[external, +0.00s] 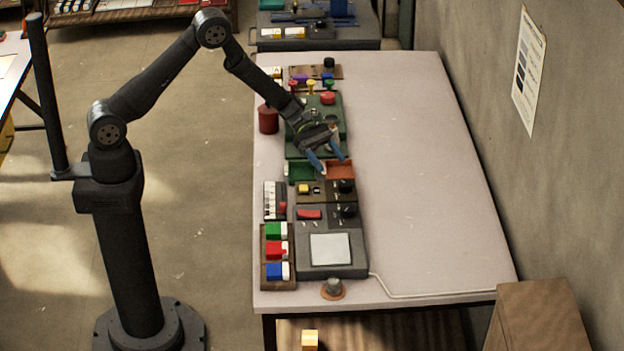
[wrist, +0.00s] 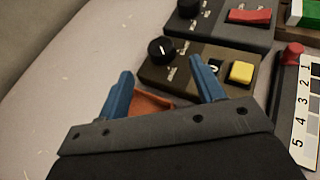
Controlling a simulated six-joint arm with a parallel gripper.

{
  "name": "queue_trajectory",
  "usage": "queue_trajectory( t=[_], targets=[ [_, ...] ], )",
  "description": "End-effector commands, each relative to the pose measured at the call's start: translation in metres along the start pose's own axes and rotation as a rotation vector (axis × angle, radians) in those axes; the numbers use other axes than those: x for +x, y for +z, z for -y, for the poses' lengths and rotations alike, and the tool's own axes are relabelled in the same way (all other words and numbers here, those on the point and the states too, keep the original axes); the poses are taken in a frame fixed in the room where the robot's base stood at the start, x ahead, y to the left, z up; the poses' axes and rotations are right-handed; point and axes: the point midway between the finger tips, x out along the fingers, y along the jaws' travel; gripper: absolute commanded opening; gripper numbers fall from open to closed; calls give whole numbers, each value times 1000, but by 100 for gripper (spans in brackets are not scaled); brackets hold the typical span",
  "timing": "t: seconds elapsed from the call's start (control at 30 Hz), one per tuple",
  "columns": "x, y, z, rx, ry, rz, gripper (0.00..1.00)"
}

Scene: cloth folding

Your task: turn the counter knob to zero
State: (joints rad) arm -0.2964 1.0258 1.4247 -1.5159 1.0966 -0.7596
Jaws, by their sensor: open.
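A brown panel (wrist: 190,75) carries a black round knob (wrist: 161,50) with a white pointer mark, a small display window (wrist: 215,66) and a yellow button (wrist: 241,72). In the external view this knob (external: 346,186) sits at the panel's right end. A second black knob (wrist: 190,8) is on the grey panel beyond; it also shows in the external view (external: 348,211). I cannot tell for certain which is the counter knob. My gripper (external: 331,162) is open, its blue fingers above the orange tray (external: 340,172), apart from the knobs. The wrist view shows both fingers (wrist: 161,72) short of the first knob.
A green tray (external: 299,171) lies beside the orange one. A numbered strip (wrist: 303,115) with a red piece (wrist: 292,54) stands beside the panel. A red switch (external: 309,214) and a light square pad (external: 330,249) are nearer. The table's right side (external: 420,180) is clear.

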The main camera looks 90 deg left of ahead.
Motion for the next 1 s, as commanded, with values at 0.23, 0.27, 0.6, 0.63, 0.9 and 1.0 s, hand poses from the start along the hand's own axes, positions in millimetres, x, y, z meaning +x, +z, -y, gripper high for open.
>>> queue_trajectory(
  t=[0.23,0.27,0.6,0.63,0.9,1.0],
  targets=[
    [-54,0,0,0,2,1,62],
    [-58,0,-1,0,3,1,62],
    [-77,0,0,0,0,1,62],
    [-77,0,0,0,0,1,62],
    [-74,0,0,1,-1,1,62],
    [-65,0,0,1,-3,0,62]
  ],
)
